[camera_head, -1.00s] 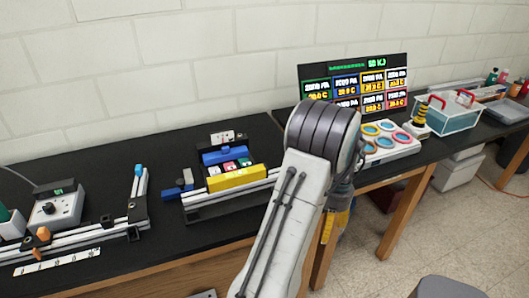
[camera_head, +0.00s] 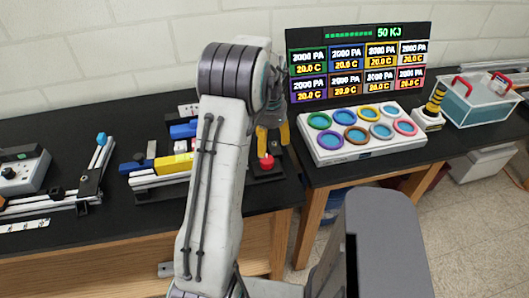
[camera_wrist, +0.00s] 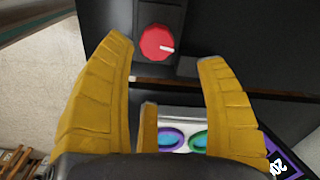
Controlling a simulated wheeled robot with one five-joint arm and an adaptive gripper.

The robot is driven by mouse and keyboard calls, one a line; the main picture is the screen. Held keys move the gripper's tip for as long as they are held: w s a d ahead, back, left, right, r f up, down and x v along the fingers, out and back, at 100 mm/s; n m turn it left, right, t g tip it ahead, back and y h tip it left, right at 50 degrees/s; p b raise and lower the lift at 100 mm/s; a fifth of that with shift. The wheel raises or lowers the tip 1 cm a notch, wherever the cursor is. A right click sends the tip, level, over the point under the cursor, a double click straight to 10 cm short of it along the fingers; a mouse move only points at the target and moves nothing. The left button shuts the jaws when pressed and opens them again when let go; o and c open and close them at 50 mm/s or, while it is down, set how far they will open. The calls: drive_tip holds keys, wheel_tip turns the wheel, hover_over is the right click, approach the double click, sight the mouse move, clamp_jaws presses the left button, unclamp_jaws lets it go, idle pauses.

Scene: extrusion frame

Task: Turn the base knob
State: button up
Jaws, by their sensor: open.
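A round red knob (camera_wrist: 157,43) with a white mark pointing right sits on a dark base plate (camera_wrist: 188,62) in the wrist view. In the head view the red knob (camera_head: 266,162) is at the end of the extrusion frame (camera_head: 160,178), just below my fingertips. My gripper (camera_wrist: 166,50) is open, with its yellow fingers on either side of the knob in the picture and nothing held between them. In the head view my gripper (camera_head: 272,138) hangs above the knob. I cannot tell the exact gap between fingers and knob.
A white tray (camera_head: 365,150) with several coloured rings stands to the right, before a display panel (camera_head: 358,62). A yellow-black device (camera_head: 432,108) and a clear bin (camera_head: 478,102) are further right. A grey control box (camera_head: 22,174) is at the left.

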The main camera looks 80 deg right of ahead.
sight(268, 158)
drive_tip(key=shift+m, duration=0.3)
drive_tip(key=shift+w+a+m, duration=0.1)
drive_tip(key=shift+a+m, duration=0.15)
drive_tip(key=shift+m, duration=1.05)
drive_tip(key=shift+f+m, duration=0.25)
drive_tip(key=shift+m, duration=0.05)
drive_tip(key=shift+f+p, duration=0.65)
drive_tip(key=shift+f, duration=2.75)
drive_tip(key=shift+c, duration=0.2)
drive_tip(key=c, duration=1.1)
